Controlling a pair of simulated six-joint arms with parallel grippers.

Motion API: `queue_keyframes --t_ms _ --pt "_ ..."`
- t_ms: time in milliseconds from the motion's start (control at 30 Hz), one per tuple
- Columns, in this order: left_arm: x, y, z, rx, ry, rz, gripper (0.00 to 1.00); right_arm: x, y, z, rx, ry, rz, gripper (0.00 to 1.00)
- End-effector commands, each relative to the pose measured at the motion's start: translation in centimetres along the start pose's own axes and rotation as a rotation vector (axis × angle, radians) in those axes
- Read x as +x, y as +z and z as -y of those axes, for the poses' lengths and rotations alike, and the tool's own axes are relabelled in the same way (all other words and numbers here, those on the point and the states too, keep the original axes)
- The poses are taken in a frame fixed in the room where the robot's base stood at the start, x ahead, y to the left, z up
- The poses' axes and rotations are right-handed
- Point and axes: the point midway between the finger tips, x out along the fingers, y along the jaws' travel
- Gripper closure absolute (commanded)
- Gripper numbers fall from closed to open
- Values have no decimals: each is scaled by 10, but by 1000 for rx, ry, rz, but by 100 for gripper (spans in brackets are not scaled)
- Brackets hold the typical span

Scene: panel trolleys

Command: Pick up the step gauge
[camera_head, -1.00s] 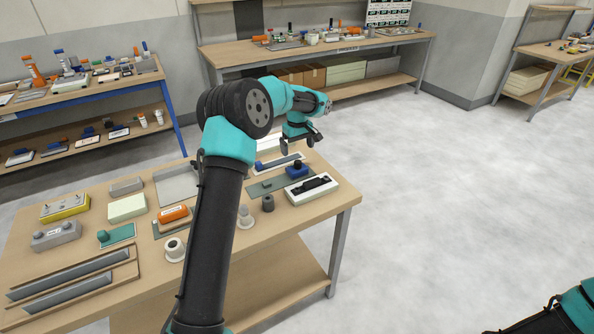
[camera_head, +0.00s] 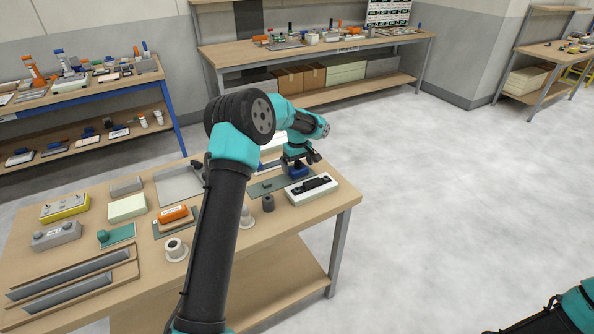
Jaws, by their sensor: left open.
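I cannot tell for sure which piece is the step gauge. A black, uneven bar (camera_head: 312,186) lies in a white tray (camera_head: 327,193) near the table's right end. A blue block (camera_head: 297,171) stands just behind it on a grey-green mat (camera_head: 266,186). My left gripper (camera_head: 303,161) is open, low over the blue block and behind the white tray, and partly hides the block. Whether it touches the block is not clear. My right gripper is out of view; only part of that arm shows at the bottom right.
The wooden table (camera_head: 290,222) also bears a dark grey cylinder (camera_head: 268,203), a white flanged ring (camera_head: 175,249), an orange piece (camera_head: 173,213) and long grey bars (camera_head: 66,287). My left arm crosses the table and hides part of it. Open floor lies to the right.

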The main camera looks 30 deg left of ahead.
Motion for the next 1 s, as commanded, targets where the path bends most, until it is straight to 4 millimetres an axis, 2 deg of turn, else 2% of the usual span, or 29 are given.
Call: queue_keyframes --t_ms 100,200,667,1000 --pt "15 0 0 1 -2 0 0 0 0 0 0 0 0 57" --pt "20 0 0 1 -1 -1 0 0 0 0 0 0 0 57" --pt "20 0 0 1 0 -1 0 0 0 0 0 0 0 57" --pt "20 0 0 1 0 -1 32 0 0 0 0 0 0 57"
